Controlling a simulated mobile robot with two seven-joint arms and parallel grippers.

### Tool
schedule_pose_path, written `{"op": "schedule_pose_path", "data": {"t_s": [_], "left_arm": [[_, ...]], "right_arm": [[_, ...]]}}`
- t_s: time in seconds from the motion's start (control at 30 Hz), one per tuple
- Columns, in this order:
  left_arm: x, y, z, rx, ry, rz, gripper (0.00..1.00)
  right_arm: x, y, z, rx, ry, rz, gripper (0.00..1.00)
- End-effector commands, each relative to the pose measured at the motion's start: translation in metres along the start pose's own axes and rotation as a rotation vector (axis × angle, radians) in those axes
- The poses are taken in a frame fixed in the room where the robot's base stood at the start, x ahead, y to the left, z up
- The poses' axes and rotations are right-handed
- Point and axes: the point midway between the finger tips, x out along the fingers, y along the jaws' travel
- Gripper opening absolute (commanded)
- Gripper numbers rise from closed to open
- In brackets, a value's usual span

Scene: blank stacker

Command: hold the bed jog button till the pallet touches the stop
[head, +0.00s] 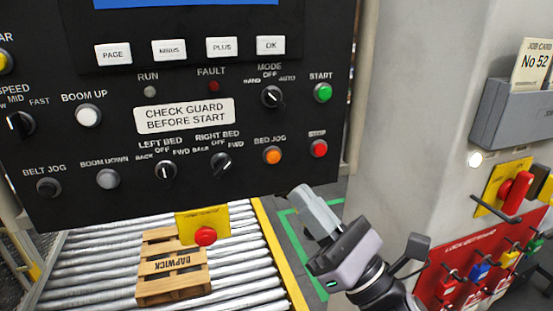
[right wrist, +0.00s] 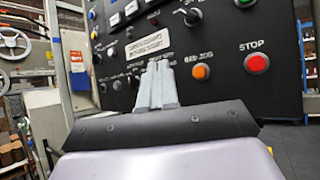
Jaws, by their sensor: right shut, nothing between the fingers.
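The orange bed jog button (head: 272,155) is on the lower right of the black control panel (head: 245,190). It also shows in the right wrist view (right wrist: 201,71). My right gripper (head: 303,196) is shut and empty, just below the panel's lower edge in the head view, below and right of the button. No contact with the button shows. The wooden pallet (head: 174,284), marked BAPWICK, lies on the roller bed (head: 240,285) below the panel, its far end partly hidden. I cannot make out a pallet stop. My left gripper is not in view.
A red STOP button (head: 320,149) sits close to the right of bed jog, with the green START button (head: 323,92) above it. A red mushroom button (head: 205,236) on a yellow plate hangs below the panel. A grey column (head: 410,110) and red lockout board (head: 440,275) stand at right.

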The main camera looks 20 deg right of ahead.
Motion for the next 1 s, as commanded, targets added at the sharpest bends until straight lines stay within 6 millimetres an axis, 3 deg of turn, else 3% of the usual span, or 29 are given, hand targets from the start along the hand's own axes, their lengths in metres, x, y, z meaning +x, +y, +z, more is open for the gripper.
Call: {"op": "schedule_pose_path", "data": {"t_s": [0.47,1.0], "left_arm": [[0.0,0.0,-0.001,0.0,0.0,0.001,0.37],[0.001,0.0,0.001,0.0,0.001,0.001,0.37]], "right_arm": [[0.004,-0.002,-0.002,-0.011,-0.002,0.003,0.0],[0.05,-0.036,-0.037,-0.011,-0.004,0.003,0.0]]}}
